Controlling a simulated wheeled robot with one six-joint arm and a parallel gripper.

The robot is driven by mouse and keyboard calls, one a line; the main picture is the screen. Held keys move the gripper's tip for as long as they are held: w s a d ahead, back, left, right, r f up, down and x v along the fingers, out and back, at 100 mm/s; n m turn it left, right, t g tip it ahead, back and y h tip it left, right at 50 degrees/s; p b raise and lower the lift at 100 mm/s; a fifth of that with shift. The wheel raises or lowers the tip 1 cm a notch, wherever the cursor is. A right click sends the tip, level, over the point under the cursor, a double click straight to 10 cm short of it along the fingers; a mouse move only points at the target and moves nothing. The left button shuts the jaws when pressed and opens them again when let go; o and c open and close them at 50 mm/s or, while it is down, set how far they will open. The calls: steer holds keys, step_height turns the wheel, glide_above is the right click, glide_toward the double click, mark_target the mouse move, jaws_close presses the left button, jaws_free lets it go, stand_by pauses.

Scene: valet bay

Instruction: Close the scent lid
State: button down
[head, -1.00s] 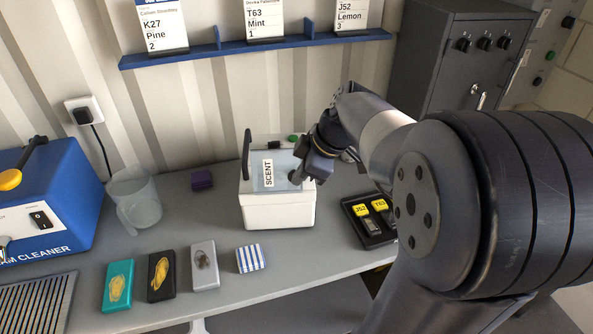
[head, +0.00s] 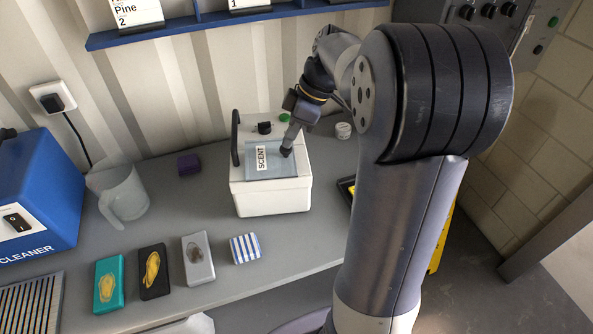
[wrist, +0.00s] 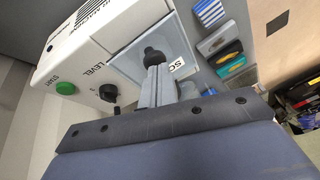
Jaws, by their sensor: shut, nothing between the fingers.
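The scent lid (head: 256,163) is a clear bluish panel with a white SCENT label, on top of the white scent machine (head: 272,197). It looks to lie flat or nearly flat over the top in the head view. In the wrist view the lid (wrist: 140,42) shows behind my fingers, with part of its label hidden. My gripper (head: 288,147) is shut and empty, its tips pointing down at the lid's right side. A dark round knob (wrist: 153,55) is right at the fingertips; I cannot tell whether they touch it.
The machine has a black handle (head: 235,138), a black LEVEL dial (wrist: 108,92) and a green START button (wrist: 65,88). A clear jug (head: 122,192) and a purple block (head: 189,164) stand left. Several small blocks, including a striped one (head: 245,248), lie in front.

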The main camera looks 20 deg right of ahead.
steer(key=shift+w+d+f+g, duration=0.2)
steer(key=shift+w+f+g, duration=0.1)
steer(key=shift+w+f, duration=0.3)
steer(key=shift+w+d+f, duration=0.1)
steer(key=shift+w+f, duration=0.2)
steer(key=shift+w, duration=0.1)
steer(key=shift+f+b, duration=0.25)
steer(key=shift+b, duration=0.05)
